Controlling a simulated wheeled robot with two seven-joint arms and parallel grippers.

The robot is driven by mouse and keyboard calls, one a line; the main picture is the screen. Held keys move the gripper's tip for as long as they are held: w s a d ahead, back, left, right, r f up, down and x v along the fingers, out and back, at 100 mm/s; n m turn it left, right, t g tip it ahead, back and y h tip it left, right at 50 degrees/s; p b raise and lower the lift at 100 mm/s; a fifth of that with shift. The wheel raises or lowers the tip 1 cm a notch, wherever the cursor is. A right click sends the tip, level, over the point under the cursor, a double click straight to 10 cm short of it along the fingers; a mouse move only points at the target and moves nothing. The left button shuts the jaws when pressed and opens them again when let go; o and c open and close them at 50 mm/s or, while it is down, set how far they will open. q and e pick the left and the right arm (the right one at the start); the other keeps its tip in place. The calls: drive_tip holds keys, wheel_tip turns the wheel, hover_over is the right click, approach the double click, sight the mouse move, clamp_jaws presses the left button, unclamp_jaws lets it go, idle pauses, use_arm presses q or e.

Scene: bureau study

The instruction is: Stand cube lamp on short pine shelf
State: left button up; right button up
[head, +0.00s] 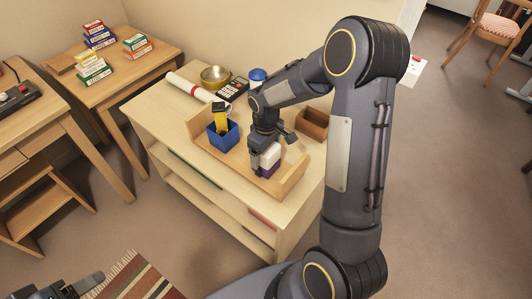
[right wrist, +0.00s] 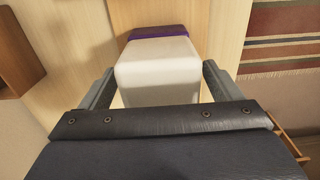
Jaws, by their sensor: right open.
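The cube lamp, a white block with a purple base (head: 268,160), stands upright on the short pine shelf (head: 294,177), toward its right end. The shelf is a light wooden board with raised ends on top of the cabinet. My right gripper (head: 267,148) is over the lamp from above. In the right wrist view the lamp (right wrist: 160,72) is between the spread fingers of the right gripper (right wrist: 159,68), its purple base at the far end. My left gripper (head: 85,286) is at the bottom left corner, far from the lamp; its fingers are unclear.
A blue holder (head: 222,139) with a yellow item shares the shelf's left part. A brown open box (head: 313,124), calculator (head: 233,90), brass bowl (head: 215,76), paper roll (head: 190,87) and blue-lidded jar (head: 258,76) stand behind. The cabinet top (head: 150,112) is clear at left.

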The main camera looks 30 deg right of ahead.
wheel_tip(320, 180, up, 10)
drive_tip(key=shift+r+p, duration=0.25)
drive_tip(key=shift+p, duration=0.35)
drive_tip(key=s+a+r+m+t+y, duration=0.2)
drive_tip(key=s+a+r+m+t, duration=0.1)
drive_tip(key=s+r, duration=0.75)
drive_tip(key=s+a+f+m+t+y, duration=0.1)
drive_tip(key=s+a+f+m+t, duration=0.1)
drive_tip(key=s, duration=0.9)
drive_tip(key=shift+s+a+m+t+y, duration=0.35)
drive_tip(key=shift+a+m, duration=0.35)
drive_tip(key=shift+a, duration=0.5)
wheel_tip(320, 180, up, 8)
drive_tip(key=p, duration=0.8)
drive_tip(key=shift+r+p, duration=0.25)
drive_tip(key=shift+p, duration=0.05)
